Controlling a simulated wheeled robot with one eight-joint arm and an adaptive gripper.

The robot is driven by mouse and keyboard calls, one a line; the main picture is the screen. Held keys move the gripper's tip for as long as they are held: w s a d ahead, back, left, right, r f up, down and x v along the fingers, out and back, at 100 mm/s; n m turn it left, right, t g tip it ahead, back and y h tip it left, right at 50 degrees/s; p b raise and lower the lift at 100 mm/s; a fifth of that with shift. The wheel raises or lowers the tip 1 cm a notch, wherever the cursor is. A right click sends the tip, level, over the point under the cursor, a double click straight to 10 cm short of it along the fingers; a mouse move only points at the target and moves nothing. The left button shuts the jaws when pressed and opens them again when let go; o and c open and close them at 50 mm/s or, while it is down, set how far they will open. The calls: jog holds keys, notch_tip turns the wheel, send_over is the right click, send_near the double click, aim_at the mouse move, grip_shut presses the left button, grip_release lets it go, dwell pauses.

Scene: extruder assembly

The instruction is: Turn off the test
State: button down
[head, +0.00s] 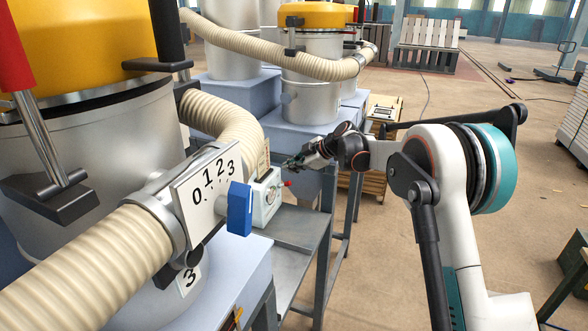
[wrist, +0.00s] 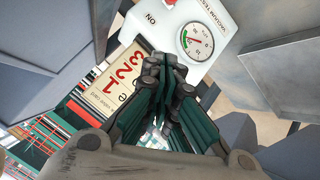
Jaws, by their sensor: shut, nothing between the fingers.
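The white vacuum test box (head: 266,200) stands on a grey metal stand right of the hose dial. In the wrist view the box (wrist: 205,55) shows a round gauge, a "VACUUM TEST" label and lettering that reads as an upside-down "ON". A small red part (head: 288,184) sticks out at the box's right side; its edge shows at the top of the wrist view (wrist: 168,3). My gripper (head: 292,163) is just above and behind the box. Its dark green fingers (wrist: 165,68) are shut and empty, apart from the red part as far as I can see.
A dial plate marked 0 to 3 (head: 207,192) with a blue handle (head: 239,208) sits on the ribbed hose (head: 95,265), close left of the box. A card with red numbers (wrist: 120,85) is beside the fingers. Open floor (head: 390,240) lies to the right.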

aim_at(286, 184)
jog(key=x, duration=0.7)
jog(key=shift+w+d+f+b, duration=0.15)
jog(key=shift+w+d+f, duration=0.15)
jog(key=shift+f, duration=0.2)
jog(key=shift+w+d+f+b, duration=0.15)
jog(key=shift+w+d+f, duration=0.15)
jog(key=shift+f, duration=0.25)
jog(key=shift+w+d+f+b, duration=0.15)
jog(key=shift+w+d+f, duration=0.05)
jog(key=shift+d+f, duration=0.25)
jog(key=shift+f, duration=0.15)
jog(key=shift+d+f+y+b, duration=0.1)
jog(key=shift+d+y+b, duration=0.1)
jog(key=shift+y+b, duration=0.25)
